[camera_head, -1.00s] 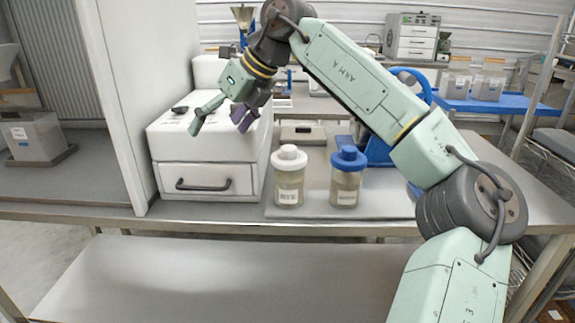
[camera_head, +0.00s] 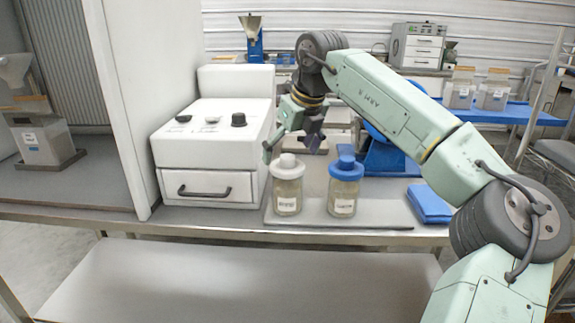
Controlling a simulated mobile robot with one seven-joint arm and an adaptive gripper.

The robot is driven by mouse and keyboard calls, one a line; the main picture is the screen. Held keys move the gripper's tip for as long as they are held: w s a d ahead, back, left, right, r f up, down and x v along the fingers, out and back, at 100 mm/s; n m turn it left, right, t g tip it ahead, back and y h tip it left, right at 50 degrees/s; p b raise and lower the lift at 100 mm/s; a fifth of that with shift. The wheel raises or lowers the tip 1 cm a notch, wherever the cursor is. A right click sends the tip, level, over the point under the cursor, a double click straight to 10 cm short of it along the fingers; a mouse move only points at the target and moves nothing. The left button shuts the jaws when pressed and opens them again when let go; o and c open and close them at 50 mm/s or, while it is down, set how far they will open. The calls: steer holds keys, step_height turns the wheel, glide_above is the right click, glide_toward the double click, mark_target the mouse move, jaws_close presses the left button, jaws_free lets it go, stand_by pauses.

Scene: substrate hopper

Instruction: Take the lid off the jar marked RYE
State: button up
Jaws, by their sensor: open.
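Two clear jars stand side by side on a grey mat on the bench: one with a white knobbed lid (camera_head: 287,168) on a jar body (camera_head: 287,193), and one with a blue knobbed lid (camera_head: 346,168) on a jar body (camera_head: 343,195). Both lids are on. Each jar has a white label, too small to read, so I cannot tell which says RYE. My gripper (camera_head: 290,149) is open and empty, fingers pointing down. In the picture its fingers are spread just above the white lid's knob; I cannot tell how far apart they are in depth.
A white boxy machine (camera_head: 208,140) with a drawer and knobs stands left of the jars, by a white partition (camera_head: 150,90). A folded blue cloth (camera_head: 429,203) lies right of the jars. Blue equipment (camera_head: 385,158) stands behind. The bench's front strip is clear.

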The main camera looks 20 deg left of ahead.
mark_target(288, 157)
steer(key=x, duration=0.3)
steer(key=shift+w+f, duration=0.1)
steer(key=shift+f, duration=0.05)
steer(key=shift+c, duration=0.6)
steer(key=c, duration=0.8)
